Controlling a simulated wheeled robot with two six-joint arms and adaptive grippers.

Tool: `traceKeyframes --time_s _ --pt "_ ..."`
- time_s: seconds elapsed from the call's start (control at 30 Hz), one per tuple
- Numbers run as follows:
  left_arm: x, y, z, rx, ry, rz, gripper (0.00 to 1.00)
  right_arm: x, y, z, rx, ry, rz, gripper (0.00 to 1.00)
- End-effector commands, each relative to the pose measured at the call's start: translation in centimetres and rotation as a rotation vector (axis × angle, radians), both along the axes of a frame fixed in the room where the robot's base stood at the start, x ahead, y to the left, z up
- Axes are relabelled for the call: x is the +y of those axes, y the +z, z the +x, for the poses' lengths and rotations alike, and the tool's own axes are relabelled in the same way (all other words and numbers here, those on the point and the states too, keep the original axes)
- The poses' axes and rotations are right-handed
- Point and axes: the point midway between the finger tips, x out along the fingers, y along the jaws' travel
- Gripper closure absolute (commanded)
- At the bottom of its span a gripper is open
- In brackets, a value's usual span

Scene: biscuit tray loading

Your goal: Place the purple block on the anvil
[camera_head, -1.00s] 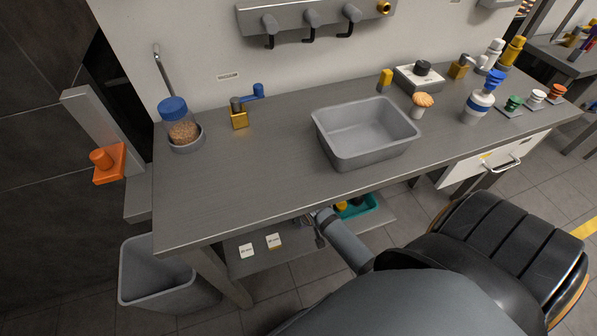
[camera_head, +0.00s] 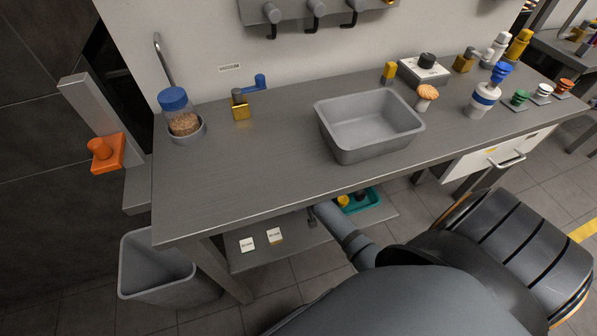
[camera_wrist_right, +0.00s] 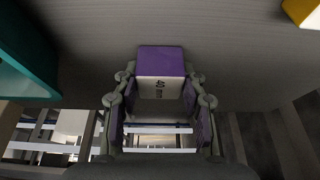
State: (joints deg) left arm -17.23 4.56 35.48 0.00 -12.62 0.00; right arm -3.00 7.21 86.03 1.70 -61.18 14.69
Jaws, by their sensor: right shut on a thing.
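In the head view my right arm reaches to the lower shelf under the bench; the gripper is mostly hidden by the bench edge and the arm, and the block does not show there. My left gripper is not in view. I cannot make out an anvil for certain in either view.
A teal tray (camera_head: 374,198) lies on the lower shelf (camera_head: 300,244), close beside the gripper. Two white labelled pieces (camera_head: 247,245) (camera_head: 275,236) lie to the left. Above, the bench (camera_head: 245,180) holds a grey basin (camera_head: 345,148); its front left is clear. A grey bin (camera_head: 150,292) stands left.

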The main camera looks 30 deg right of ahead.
Motion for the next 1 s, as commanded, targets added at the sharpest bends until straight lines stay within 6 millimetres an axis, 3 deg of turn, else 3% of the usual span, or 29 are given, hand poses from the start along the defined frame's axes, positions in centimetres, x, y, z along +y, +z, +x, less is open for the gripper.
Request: traceKeyframes --time_s 0.07,0.1,0.23,0.57,0.77,0.83,1.0 --pt "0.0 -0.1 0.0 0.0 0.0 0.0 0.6 0.0 -0.3 0.0 0.0 0.0 0.0 0.91" --pt "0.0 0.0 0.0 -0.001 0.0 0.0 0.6 0.0 -0.2 0.0 0.0 0.0 0.0 0.53" --pt "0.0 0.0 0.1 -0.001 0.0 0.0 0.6 0.0 -0.2 0.0 0.0 0.0 0.0 0.36" --pt "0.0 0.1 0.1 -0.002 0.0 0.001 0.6 0.0 0.0 0.0 0.0 0.0 0.0 0.36" --pt "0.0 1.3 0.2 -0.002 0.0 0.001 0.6 0.3 3.4 -1.2 -0.002 0.001 0.0 0.36" --pt "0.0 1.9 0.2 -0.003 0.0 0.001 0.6 0.5 5.3 -2.0 -0.001 0.001 0.0 0.36" --pt "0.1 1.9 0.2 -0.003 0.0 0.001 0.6 1.7 4.7 -7.1 0.005 -0.001 0.002 0.36"
